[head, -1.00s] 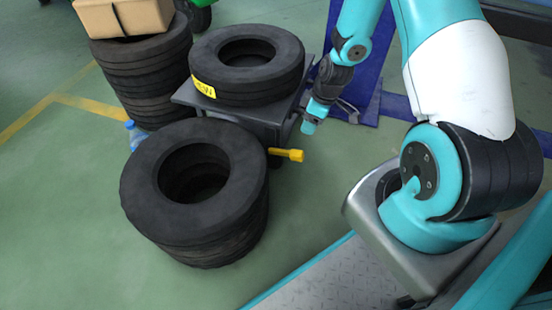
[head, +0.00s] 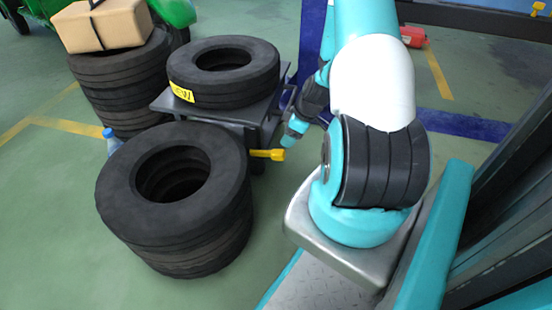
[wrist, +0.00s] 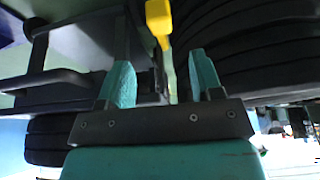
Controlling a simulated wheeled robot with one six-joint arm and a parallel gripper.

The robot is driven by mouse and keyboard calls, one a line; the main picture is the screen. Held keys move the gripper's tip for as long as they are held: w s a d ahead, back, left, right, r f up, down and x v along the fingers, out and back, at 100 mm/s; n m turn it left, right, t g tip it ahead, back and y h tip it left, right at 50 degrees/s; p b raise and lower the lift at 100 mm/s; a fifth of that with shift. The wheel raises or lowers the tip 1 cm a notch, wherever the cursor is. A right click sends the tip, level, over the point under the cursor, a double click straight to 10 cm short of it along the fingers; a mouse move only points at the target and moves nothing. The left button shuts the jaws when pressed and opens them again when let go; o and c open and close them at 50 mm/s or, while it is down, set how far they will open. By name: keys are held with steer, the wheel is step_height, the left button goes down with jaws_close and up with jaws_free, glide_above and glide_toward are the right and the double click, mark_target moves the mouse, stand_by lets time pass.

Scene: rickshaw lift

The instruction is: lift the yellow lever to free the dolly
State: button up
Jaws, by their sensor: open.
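The yellow lever (head: 268,155) sticks out to the right from low on the dark dolly (head: 243,117), beside the front tire stack. My gripper (head: 291,137) is just above and to the right of the lever's thick end in the head view. In the wrist view my gripper (wrist: 159,58) shows two teal fingers spread apart with nothing clamped. The lever (wrist: 158,22) shows there beyond the fingertips, in line with the gap between them. I cannot tell how far away it is. A tire (head: 224,72) with a yellow label lies on the dolly.
A stack of tires (head: 180,205) stands in front of the dolly, close to the lever. Another stack (head: 120,85) with a cardboard box (head: 100,25) is behind left. A blue frame (head: 310,40) stands behind my arm. Green floor at lower left is clear.

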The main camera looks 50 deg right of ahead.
mark_target(279, 152)
steer(key=b+x, duration=0.4)
steer(key=x, duration=0.5)
steer(key=shift+w+f, duration=0.1)
steer(key=shift+f, duration=0.3)
